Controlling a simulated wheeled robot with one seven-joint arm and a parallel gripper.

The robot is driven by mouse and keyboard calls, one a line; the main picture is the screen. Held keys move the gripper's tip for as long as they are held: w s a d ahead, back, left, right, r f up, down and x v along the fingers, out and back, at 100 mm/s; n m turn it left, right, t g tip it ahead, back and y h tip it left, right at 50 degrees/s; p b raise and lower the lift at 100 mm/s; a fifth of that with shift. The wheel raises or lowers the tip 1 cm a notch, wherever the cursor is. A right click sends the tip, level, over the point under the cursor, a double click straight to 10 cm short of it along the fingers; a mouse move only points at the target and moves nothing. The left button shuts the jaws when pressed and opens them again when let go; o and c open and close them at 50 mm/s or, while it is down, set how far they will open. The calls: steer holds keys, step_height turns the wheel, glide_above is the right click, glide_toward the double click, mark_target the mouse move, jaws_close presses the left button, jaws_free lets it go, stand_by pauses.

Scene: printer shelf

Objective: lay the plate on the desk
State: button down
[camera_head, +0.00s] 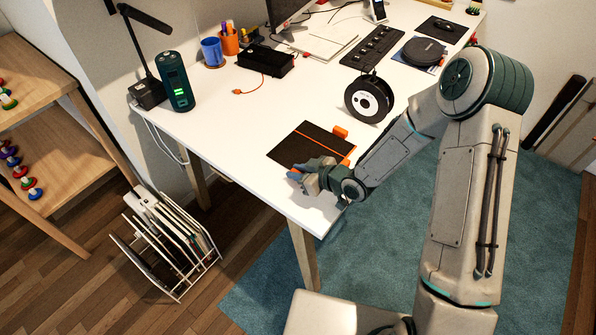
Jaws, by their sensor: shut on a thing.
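The plate (299,149) is a thin dark square with an orange line across it and orange tabs at its right side. It is level over the near left part of the white desk (225,125). I cannot tell whether it touches the desktop or is just above it. My gripper (311,166) is at the plate's near edge, low over the desk's front edge, and is shut on the plate. The fingers and wrist hide part of that near edge, and the exact grip is too small to see.
A black-and-white spool (369,98) stands right of the plate. A dark green cylinder (174,82), black box (265,61), orange cup (229,41) and keyboard (373,47) are farther back. The desktop left of the plate is clear. A wire rack (165,243) stands on the floor.

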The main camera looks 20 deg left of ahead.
steer(key=c, duration=1.3)
jaws_free()
